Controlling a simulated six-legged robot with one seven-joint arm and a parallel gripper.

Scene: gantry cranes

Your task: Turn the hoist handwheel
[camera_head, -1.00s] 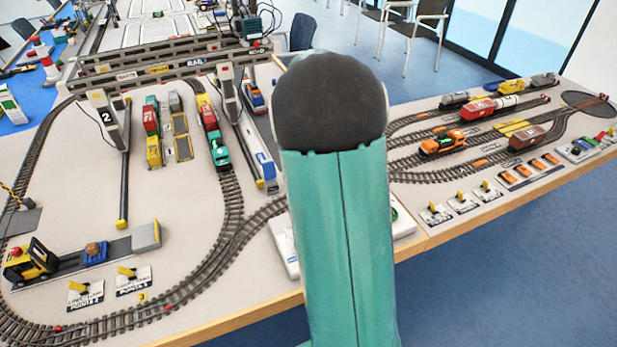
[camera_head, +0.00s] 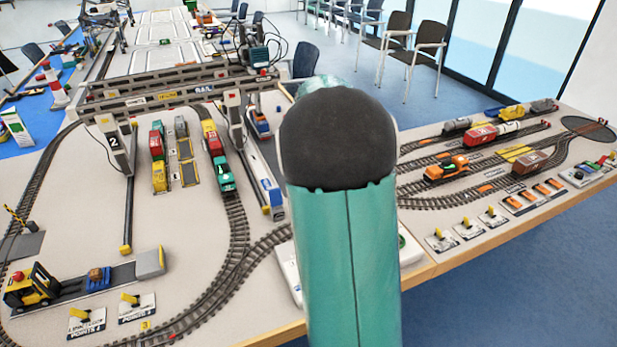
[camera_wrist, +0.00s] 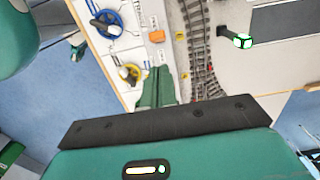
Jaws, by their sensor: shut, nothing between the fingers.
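Two handwheels show in the wrist view: one with a blue rim (camera_wrist: 122,22) at the top, and one with a yellow rim (camera_wrist: 136,73) below it. Both sit on a pale panel (camera_wrist: 98,50). I cannot tell which one is the hoist handwheel. My gripper (camera_wrist: 159,72) is shut and empty, its green fingers together just right of the yellow wheel. Whether it touches that wheel is unclear. In the head view my green arm hides most of the white panel (camera_head: 289,272) and its wheels.
The gantry crane (camera_head: 180,95) spans the tracks at the back left. Wagons (camera_head: 158,160) stand beneath it. Point levers (camera_head: 130,300) lie front left, more (camera_head: 467,228) to the right. A green-and-white knob (camera_wrist: 241,41) stands right of the track in the wrist view.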

